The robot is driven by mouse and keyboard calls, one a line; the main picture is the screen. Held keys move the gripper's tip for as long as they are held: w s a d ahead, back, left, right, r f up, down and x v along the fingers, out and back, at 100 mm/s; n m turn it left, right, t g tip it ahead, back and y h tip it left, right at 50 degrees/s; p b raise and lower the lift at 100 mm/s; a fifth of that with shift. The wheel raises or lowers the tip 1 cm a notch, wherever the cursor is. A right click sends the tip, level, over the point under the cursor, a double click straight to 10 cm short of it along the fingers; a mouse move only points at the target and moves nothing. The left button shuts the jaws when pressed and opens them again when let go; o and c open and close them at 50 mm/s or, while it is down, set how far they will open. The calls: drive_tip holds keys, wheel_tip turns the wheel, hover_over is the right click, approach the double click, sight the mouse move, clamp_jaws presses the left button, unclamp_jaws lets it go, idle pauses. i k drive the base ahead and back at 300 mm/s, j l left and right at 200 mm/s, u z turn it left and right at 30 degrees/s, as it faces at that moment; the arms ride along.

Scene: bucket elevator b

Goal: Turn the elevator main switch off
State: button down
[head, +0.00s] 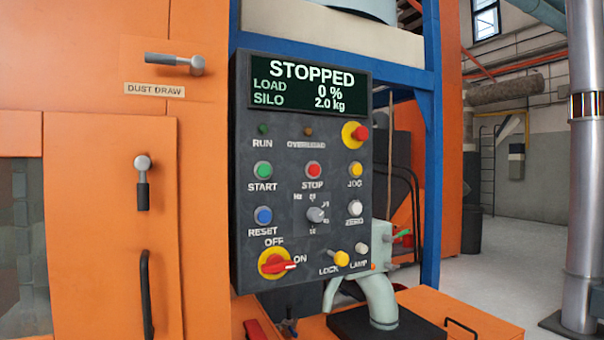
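The elevator main switch (277,264) is a red rotary handle on a round yellow plate, at the lower left of the dark control panel (240,170). Its handle lies nearly level, with its white-marked end pointing right toward the ON label. The OFF label stands above it. The panel's display (308,86) reads STOPPED, load 0 %, silo 2.0 kg. The RUN and OVERLOAD lamps look dim. I cannot make out my gripper in this view.
A red emergency-type button (355,134) sits at upper right. Orange cabinet doors with handles stand left. A pale elbow-shaped part (380,298) stands behind the panel's lower right.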

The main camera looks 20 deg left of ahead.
sight(274, 263)
drive_tip(key=u, duration=1.3)
